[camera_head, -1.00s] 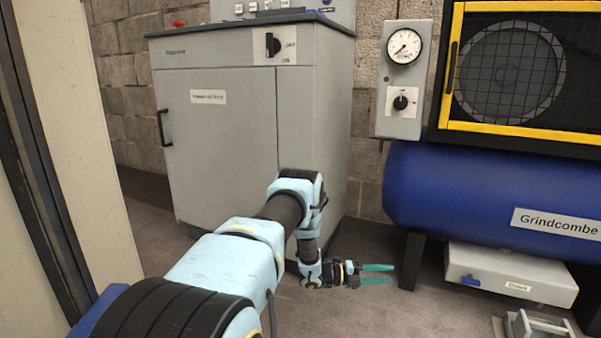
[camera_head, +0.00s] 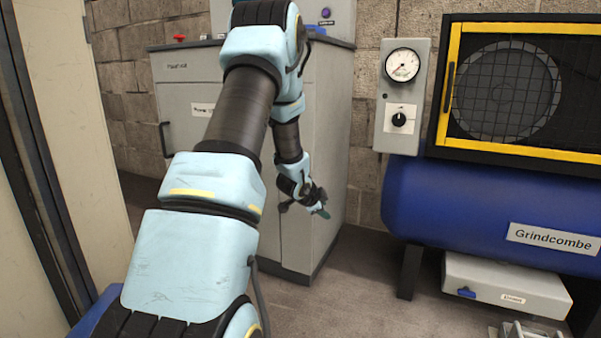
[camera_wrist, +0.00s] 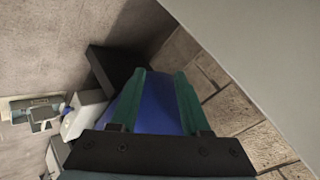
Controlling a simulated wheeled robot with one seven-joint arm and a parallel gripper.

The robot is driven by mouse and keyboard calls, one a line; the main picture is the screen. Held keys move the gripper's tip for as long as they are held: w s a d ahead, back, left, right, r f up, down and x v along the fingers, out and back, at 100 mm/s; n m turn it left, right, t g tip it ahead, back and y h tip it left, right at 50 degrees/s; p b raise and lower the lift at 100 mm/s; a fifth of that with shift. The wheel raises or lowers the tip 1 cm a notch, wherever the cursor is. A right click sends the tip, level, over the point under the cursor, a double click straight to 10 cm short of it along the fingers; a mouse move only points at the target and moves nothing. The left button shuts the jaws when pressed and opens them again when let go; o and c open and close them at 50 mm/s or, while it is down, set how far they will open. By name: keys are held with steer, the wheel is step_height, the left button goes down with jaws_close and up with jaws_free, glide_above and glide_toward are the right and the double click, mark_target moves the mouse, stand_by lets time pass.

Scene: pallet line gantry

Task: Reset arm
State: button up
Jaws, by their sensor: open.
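My gripper (camera_head: 322,208) hangs at the end of my raised, bent arm, in front of the right part of the grey cabinet in the head view. In the wrist view my gripper (camera_wrist: 160,85) shows two green fingers standing apart with nothing between them. Beyond the fingers lies part of the blue tank (camera_wrist: 155,110), well away from them. My arm covers much of the cabinet's front and its top in the head view.
The grey cabinet (camera_head: 325,130) stands behind my arm. To the right are the blue tank (camera_head: 450,195) labelled Grindcombe, a gauge box (camera_head: 402,95), a yellow-framed fan guard (camera_head: 505,85) and a low grey box (camera_head: 505,285). A pale panel (camera_head: 75,170) stands at left. Floor between is clear.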

steer(key=s+a+r+n+g+y+p, duration=0.2)
steer(key=s+a+r+n+y, duration=0.2)
steer(key=s+a+r+n, duration=0.55)
steer(key=s+a+r+n+g+p, duration=0.1)
steer(key=s+a+r+n+g, duration=0.15)
steer(key=s, duration=0.85)
steer(key=s+a+r+n+g+p, duration=0.15)
steer(key=s+n, duration=0.25)
steer(key=s, duration=0.8)
steer(key=w+d+p+v, duration=0.1)
steer(key=w+p+v, duration=0.1)
steer(key=p+v, duration=1)
steer(key=w+d+r+p+v, duration=0.1)
steer(key=w+p+v, duration=0.2)
steer(key=p+v, duration=0.9)
steer(key=w+d+r+p+v, duration=0.1)
steer(key=w+p+v, duration=0.1)
steer(key=p+v, duration=1)
steer(key=shift+w+r+g+y+p, duration=0.25)
steer(key=shift+w+g+y+p, duration=0.2)
steer(key=shift+p, duration=0.3)
